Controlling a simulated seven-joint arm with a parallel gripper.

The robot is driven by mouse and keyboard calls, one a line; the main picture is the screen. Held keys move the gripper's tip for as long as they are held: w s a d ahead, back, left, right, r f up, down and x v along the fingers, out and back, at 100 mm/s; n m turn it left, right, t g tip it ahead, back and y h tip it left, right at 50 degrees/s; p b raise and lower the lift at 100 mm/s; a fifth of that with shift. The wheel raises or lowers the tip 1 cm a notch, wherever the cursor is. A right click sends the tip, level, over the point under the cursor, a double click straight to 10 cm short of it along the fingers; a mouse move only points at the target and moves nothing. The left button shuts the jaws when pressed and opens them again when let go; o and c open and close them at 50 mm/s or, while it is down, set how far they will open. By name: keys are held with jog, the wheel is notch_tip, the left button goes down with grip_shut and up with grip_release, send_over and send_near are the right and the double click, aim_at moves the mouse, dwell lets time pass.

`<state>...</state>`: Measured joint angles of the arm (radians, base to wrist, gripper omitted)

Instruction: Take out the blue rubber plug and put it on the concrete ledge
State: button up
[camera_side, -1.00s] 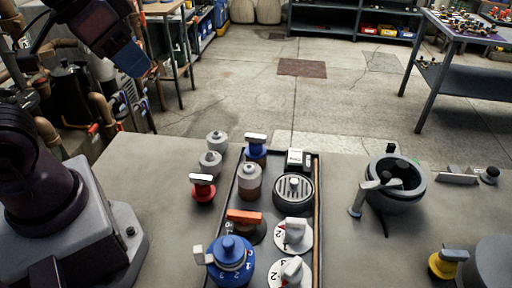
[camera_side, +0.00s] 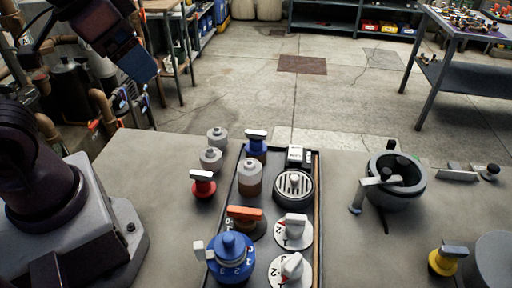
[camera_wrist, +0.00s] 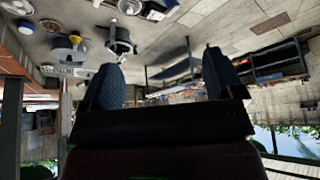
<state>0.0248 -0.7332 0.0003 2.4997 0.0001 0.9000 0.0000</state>
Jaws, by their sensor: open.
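Two blue fittings show in the side view. A large blue knobbed body with markings (camera_side: 231,262) stands at the near end of a dark tray, and a smaller blue fitting with a pale bar handle (camera_side: 256,148) stands at its far end. I cannot tell whether either is the blue rubber plug. The grey concrete ledge (camera_side: 130,165) surrounds the tray and has bare patches. My gripper (camera_side: 138,62) is high at the upper left, well away from the tray. In the wrist view my gripper (camera_wrist: 165,78) is open, with nothing between its blue pads.
The dark tray (camera_side: 316,215) also holds dials, a slotted round cap (camera_side: 294,185) and an orange-handled valve (camera_side: 245,216). A red valve (camera_side: 203,187) and grey knobs stand left of it. A grey bowl-like fitting (camera_side: 398,190) and a yellow knob (camera_side: 445,262) are to the right.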

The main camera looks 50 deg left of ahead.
jog(key=w+d+f+g, duration=0.3)
jog(key=w+f+g, duration=0.1)
jog(key=w+f, duration=0.2)
jog(key=n+y, duration=0.4)
jog(key=n, duration=1.1)
send_near(257, 138)
jog(key=x, duration=1.1)
jog(key=shift+a+f, duration=0.1)
jog(key=shift+f, duration=0.15)
jog(key=c, duration=1)
